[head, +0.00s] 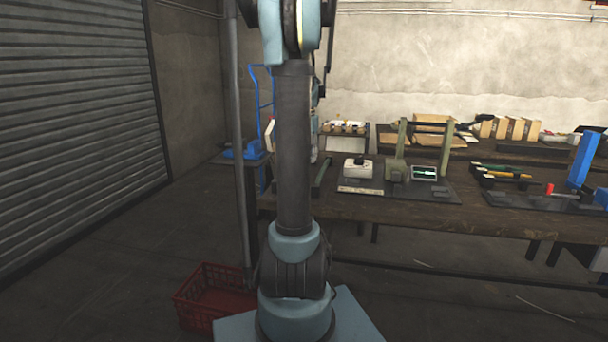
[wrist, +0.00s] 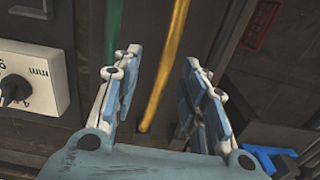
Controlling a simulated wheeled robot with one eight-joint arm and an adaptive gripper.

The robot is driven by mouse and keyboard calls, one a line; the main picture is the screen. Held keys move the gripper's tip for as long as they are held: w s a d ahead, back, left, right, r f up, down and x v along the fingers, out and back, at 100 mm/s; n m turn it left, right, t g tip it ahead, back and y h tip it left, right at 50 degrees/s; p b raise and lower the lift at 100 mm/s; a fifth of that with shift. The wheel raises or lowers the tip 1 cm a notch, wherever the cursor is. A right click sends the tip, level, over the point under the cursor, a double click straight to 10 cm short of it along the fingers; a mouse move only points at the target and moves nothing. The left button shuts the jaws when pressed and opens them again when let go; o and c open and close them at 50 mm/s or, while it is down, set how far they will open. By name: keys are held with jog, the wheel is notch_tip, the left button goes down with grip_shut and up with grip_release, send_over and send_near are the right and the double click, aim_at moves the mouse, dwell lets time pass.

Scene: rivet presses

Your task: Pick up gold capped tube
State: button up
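My gripper (wrist: 160,62) is open and empty in the wrist view, its two fingers spread apart. A yellow pipe (wrist: 165,65) runs between the fingers in the picture, with a dark green pipe (wrist: 113,30) to its left; they appear to lie beyond the fingers. I cannot make out a gold capped tube for certain in either view. In the head view several small pale items with yellowish parts (head: 343,127) stand on a small rack behind the bench, too small to identify. My gripper is hidden or out of frame in the head view.
A wooden workbench (head: 400,208) with presses and tools spans the right. The left floor is clear. The wrist view shows a white dial box (wrist: 38,78).

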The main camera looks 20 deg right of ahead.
jog(key=shift+a+f, duration=0.15)
jog(key=shift+f, duration=3.2)
grip_shut()
